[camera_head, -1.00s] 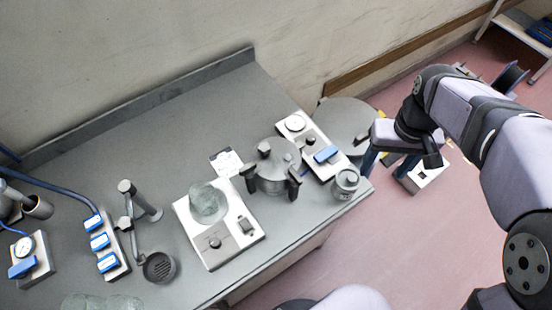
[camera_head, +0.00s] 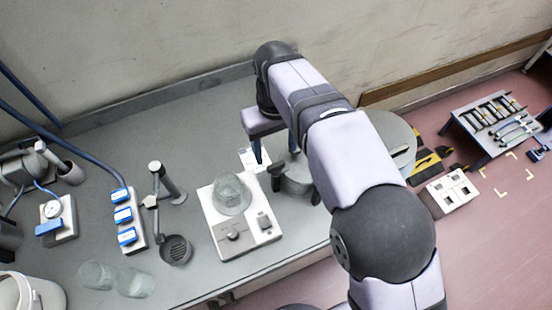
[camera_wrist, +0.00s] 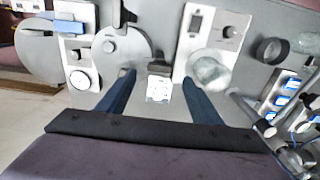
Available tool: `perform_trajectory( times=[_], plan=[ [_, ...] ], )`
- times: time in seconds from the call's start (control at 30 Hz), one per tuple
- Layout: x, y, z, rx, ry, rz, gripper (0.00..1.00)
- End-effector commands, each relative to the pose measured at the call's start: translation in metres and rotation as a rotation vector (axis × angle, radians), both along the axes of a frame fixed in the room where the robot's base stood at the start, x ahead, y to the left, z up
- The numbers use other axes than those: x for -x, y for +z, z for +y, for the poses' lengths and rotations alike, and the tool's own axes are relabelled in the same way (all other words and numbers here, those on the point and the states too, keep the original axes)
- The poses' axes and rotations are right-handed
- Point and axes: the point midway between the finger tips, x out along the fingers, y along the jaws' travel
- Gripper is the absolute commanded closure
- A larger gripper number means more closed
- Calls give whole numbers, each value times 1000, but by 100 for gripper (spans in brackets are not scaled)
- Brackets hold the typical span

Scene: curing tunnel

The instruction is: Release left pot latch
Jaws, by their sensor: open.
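The grey metal pot (camera_head: 296,178) stands on the bench, partly hidden behind my arm in the head view. In the wrist view its round lid (camera_wrist: 118,48) shows at upper left of centre. A dark latch block (camera_wrist: 158,67) sits beside the pot, on the side facing the white stirrer plate. My gripper (camera_wrist: 158,78) is open and empty, pointing down. In the wrist view the latch appears between its two blue fingertips, but height and contact cannot be told. In the head view my gripper (camera_head: 275,158) is over the pot's left side.
A white plate unit (camera_head: 240,242) with a glass vessel (camera_head: 231,194) stands left of the pot. A white card (camera_wrist: 158,89) lies behind the latch. A gauge panel with a blue handle (camera_wrist: 69,27) is on the pot's other side. Open bench lies toward the wall.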

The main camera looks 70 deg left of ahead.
Motion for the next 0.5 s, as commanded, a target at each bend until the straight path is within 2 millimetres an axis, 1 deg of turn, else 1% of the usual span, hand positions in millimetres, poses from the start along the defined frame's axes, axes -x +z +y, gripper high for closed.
perform_trajectory(
  times=[0.3,0.5],
  plan=[
    [0,-38,-2,5,-1,0,41],
    [-1,-57,-1,2,-1,0,41]
  ],
)
